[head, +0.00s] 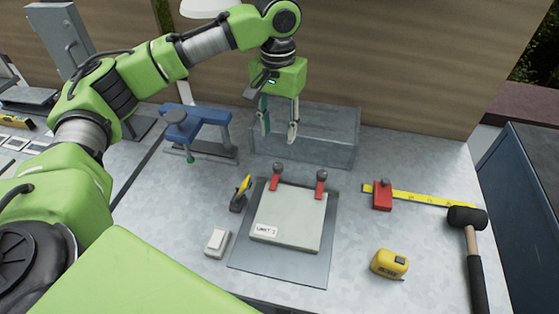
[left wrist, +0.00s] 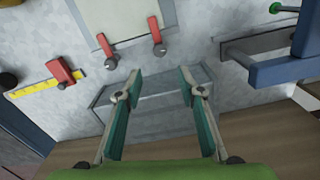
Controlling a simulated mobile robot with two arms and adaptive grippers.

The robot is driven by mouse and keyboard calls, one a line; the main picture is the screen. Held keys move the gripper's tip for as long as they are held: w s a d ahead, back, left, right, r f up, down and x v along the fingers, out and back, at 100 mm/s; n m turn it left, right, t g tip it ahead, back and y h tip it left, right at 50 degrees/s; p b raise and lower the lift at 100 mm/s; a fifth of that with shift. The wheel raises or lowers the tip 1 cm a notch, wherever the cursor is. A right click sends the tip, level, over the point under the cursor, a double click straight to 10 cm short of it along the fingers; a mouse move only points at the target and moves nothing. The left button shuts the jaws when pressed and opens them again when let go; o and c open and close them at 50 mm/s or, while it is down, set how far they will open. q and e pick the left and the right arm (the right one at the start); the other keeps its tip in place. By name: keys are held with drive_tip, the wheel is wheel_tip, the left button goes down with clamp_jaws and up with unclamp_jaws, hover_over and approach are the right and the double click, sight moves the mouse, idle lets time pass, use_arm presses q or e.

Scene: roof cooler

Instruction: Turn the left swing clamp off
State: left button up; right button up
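The left swing clamp (head: 275,183) is a short red arm with a dark round knob at the back edge of a pale plate (head: 288,218); the arm points forward over that edge. A matching right clamp (head: 321,187) stands beside it, also pointing forward. In the left wrist view the left clamp (left wrist: 154,28) is right of the other clamp (left wrist: 105,44). My left gripper (head: 279,132) hangs fingers down behind the clamps, above a grey tray (head: 335,147). Its fingers are apart with nothing between them, also in the wrist view (left wrist: 160,80). My right gripper is not in view.
A blue vise-like tool (head: 200,132) stands left of the tray. A yellow-and-black tool (head: 241,193) and a white block (head: 217,242) lie left of the plate. A red-slider ruler (head: 410,196), tape measure (head: 389,263) and mallet (head: 468,218) lie right.

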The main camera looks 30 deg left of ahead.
sight(278, 165)
use_arm(q)
wheel_tip(278, 165, down, 12)
drive_tip(key=shift+s+r+p, duration=0.1)
drive_tip(key=shift+r+p, duration=0.15)
drive_tip(key=shift+p, duration=0.15)
clamp_jaws()
